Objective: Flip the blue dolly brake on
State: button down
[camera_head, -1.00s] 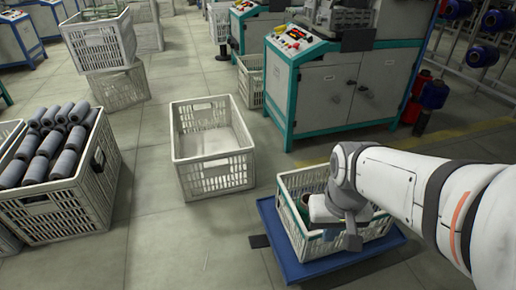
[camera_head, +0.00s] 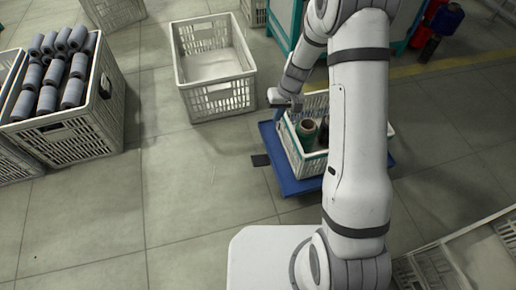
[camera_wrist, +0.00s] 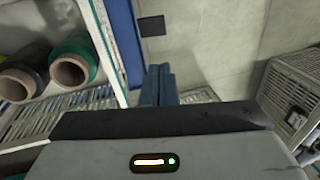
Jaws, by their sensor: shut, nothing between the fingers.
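The blue dolly (camera_head: 300,187) stands on the floor with a white crate (camera_head: 306,166) on it. A small dark flat plate (camera_head: 260,160), perhaps the brake pedal, sticks out at the dolly's left edge. It also shows in the wrist view (camera_wrist: 152,26), beyond my fingertips, beside the dolly's blue edge (camera_wrist: 128,45). My gripper (camera_head: 273,98) is above the crate's far left corner, apart from the plate. In the wrist view my gripper's fingers (camera_wrist: 158,70) are together and empty. Whether the brake is on or off cannot be told.
The crate holds a green spool (camera_head: 307,130) and a dark one. An empty white crate (camera_head: 218,100) stands to the left, behind the dolly. A crate of grey bobbins (camera_head: 75,140) is at far left. The floor left of the dolly is clear.

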notch_tip(320, 180, down, 7)
jog(key=w+a+p, duration=0.2)
jog(key=p, duration=0.1)
send_over(258, 160)
jog(key=d, duration=0.4)
jog(key=d+x, duration=0.2)
jog(key=x, duration=0.7)
jog(key=shift+w+a+f+n, duration=0.15)
jog(key=shift+w+f+n, duration=0.15)
jog(key=shift+w, duration=0.3)
jog(key=b+x, duration=0.1)
jog(key=x, duration=0.3)
jog(key=b+x, duration=0.2)
jog(key=x, duration=0.3)
jog(key=b+x, duration=0.1)
jog(key=x, duration=0.4)
jog(key=shift+s, duration=0.3)
